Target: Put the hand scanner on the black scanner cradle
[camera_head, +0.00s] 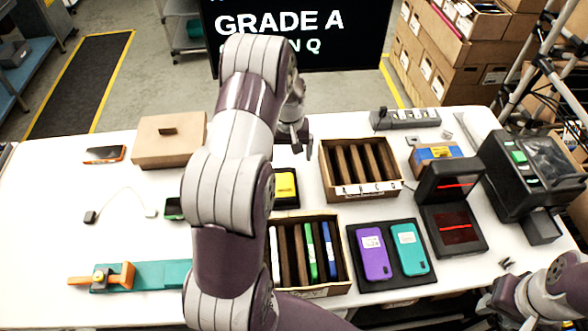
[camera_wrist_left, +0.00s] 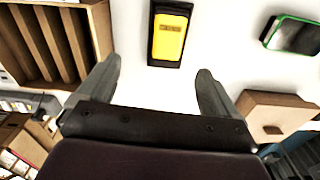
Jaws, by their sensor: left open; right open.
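A yellow block-shaped device with a dark strip, which looks like the hand scanner (camera_head: 285,184), lies flat on a black base that looks like the scanner cradle (camera_head: 287,203). In the left wrist view the yellow device (camera_wrist_left: 171,38) sits within the black base's rim (camera_wrist_left: 165,62), beyond the fingertips. My left gripper (camera_head: 296,146) is open and empty, above the table and behind the device in the head view; its spread fingers show in the left wrist view (camera_wrist_left: 158,78). My right gripper (camera_head: 496,303) is open at the lower right, apart from these things.
My left arm hides part of the table's middle. A slotted carton (camera_head: 362,168) and a filled carton (camera_head: 308,255) stand close by. A phone pad (camera_head: 392,284), black scanning stand (camera_head: 452,210) and printer (camera_head: 530,165) are rightward. A brown box (camera_head: 167,140) stands left; the left tabletop has free room.

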